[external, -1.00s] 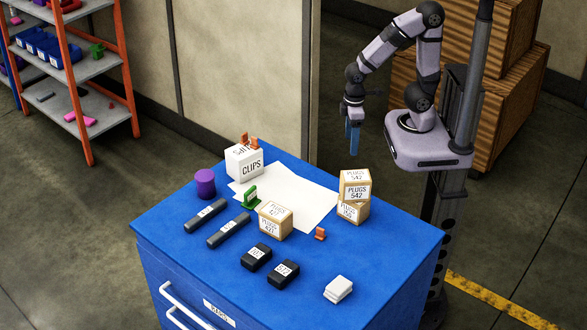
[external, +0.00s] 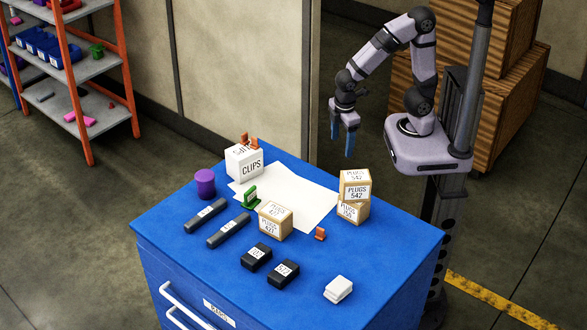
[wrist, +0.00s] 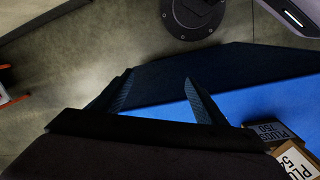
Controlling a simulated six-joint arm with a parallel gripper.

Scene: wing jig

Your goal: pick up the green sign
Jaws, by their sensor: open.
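The green sign (external: 250,197) stands upright on the blue cabinet top, at the left edge of a white sheet, just left of a plugs box. My gripper (external: 342,150) is open and empty, high in the air beyond the back edge of the cabinet, well to the right of and behind the sign. In the wrist view my gripper's two fingers (wrist: 160,88) are spread, with floor and cabinet edge behind them. The green sign does not show in the wrist view.
A plugs box (external: 275,222) stands beside the sign. Stacked plugs boxes (external: 355,190) are at the right. A clips box (external: 243,162), purple cylinder (external: 205,183), dark bars (external: 228,231), black boxes (external: 256,256), a small orange clip (external: 320,234) and white blocks (external: 338,289) share the cabinet top (external: 190,255).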

